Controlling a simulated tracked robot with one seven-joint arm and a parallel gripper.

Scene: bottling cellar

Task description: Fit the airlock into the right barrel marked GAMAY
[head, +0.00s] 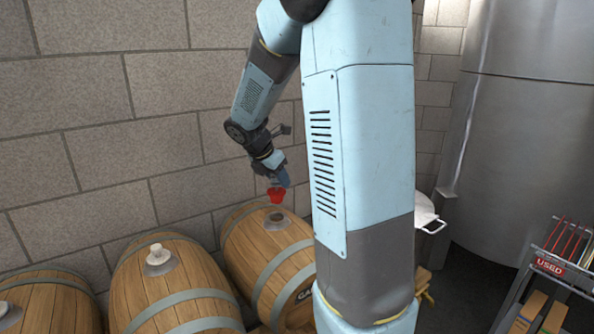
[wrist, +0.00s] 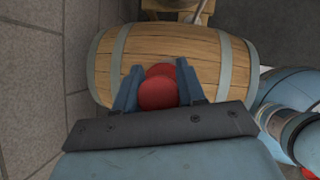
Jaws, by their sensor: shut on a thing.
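My gripper (head: 283,179) is shut on the red airlock (head: 276,195), which hangs below the fingers, over the top of the right barrel (head: 245,244). The barrel's lettering is partly hidden by my arm; only "GA" shows. A dark bung hole (head: 277,217) shows on its top, a little below the airlock, and the two look apart. In the wrist view the airlock (wrist: 158,93) shows as rounded red shapes between the two fingers, with the barrel (wrist: 190,50) behind it. The hole is hidden there.
A middle barrel (head: 180,295) with a pale stopper (head: 158,254) stands to the left, and another barrel (head: 50,305) is farther left. A block wall (head: 100,140) runs close behind. At right are a steel tank (head: 520,150) and a rack signed "USED" (head: 550,267).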

